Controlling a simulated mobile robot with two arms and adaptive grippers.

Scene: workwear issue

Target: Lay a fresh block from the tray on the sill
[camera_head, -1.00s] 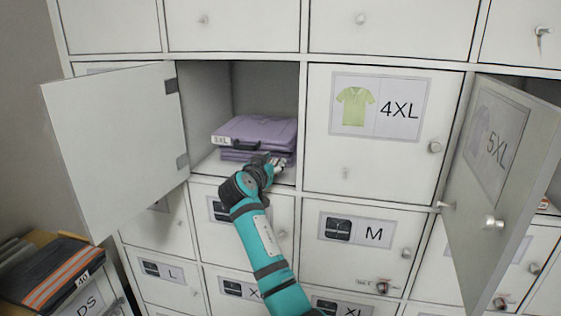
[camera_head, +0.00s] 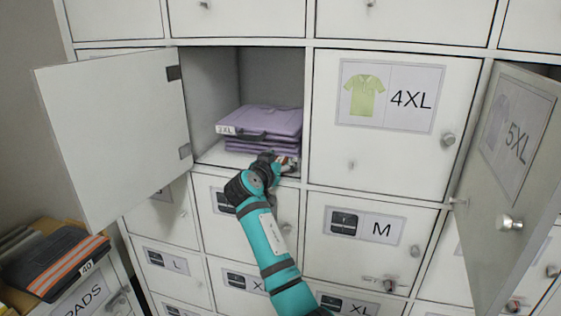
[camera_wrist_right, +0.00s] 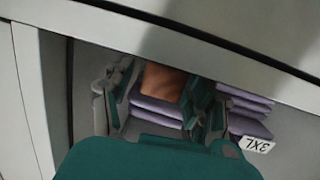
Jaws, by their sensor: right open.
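A small brown-orange block (camera_wrist_right: 163,82) sits between the two fingers of my right gripper (camera_wrist_right: 160,100) in the right wrist view. In the head view a brownish bit of the block (camera_head: 289,165) shows at the fingertips, just above the front sill (camera_head: 215,156) of the open compartment. My right gripper (camera_head: 280,163) is open around the block, at the right front of the compartment. Whether the block rests on the sill is hidden by the fingers. Folded purple shirts (camera_head: 270,120) labelled 3XL lie behind, and also show in the wrist view (camera_wrist_right: 245,105). I see no tray. My left gripper is out of view.
The compartment's door (camera_head: 115,135) stands open to the left. The 5XL door (camera_head: 510,190) stands open at the right. The 4XL door (camera_head: 385,150) is shut. A bin with dark, orange-striped items (camera_head: 55,265) stands at lower left.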

